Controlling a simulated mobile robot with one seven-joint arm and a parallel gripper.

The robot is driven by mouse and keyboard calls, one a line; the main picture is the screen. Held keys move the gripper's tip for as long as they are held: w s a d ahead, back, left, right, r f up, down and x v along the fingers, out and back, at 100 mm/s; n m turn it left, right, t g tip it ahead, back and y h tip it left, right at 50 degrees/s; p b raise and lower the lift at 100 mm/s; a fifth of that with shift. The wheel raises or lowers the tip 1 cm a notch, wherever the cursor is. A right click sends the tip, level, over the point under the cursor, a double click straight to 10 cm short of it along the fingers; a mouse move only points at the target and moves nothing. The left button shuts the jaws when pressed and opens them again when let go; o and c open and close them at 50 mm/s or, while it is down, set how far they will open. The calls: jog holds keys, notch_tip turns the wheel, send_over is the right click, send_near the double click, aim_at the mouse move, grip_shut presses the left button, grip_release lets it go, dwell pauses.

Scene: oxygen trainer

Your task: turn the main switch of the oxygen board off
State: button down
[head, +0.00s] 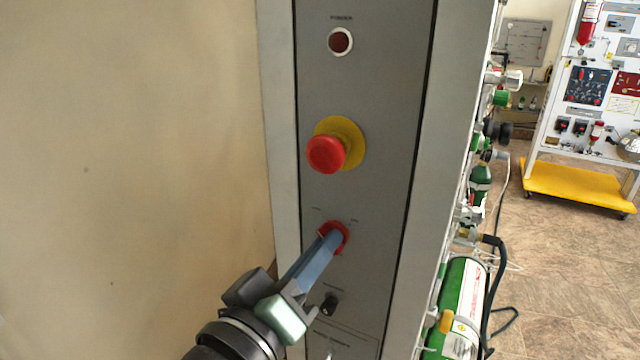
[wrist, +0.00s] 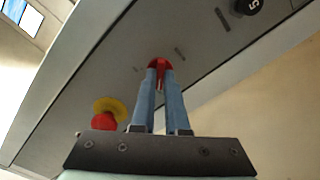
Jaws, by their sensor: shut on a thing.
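The main switch (head: 335,234) is a red rotary knob on the grey panel of the oxygen board (head: 375,130), below the red emergency button. My gripper (head: 328,243) reaches it from the lower left, its blue fingers shut on the knob. In the wrist view the red knob (wrist: 159,66) shows between the two fingertips (wrist: 159,75). The fingers hide part of the knob. The small labels beside it are too small to read.
A red mushroom button (head: 326,154) on a yellow disc sits above the switch, and a dark red lamp (head: 341,41) is higher up. A small black knob (head: 329,305) is just below my fingers. Green cylinders (head: 462,305) and hoses stand right of the panel. A bare wall is left.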

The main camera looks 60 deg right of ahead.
jog(key=shift+n, duration=0.3)
jog(key=c, duration=0.9)
grip_release()
jog(key=a+b, duration=0.1)
jog(key=a, duration=0.7)
jog(key=s+a+b, duration=0.1)
jog(key=a, duration=0.4)
jog(key=shift+b, duration=0.3)
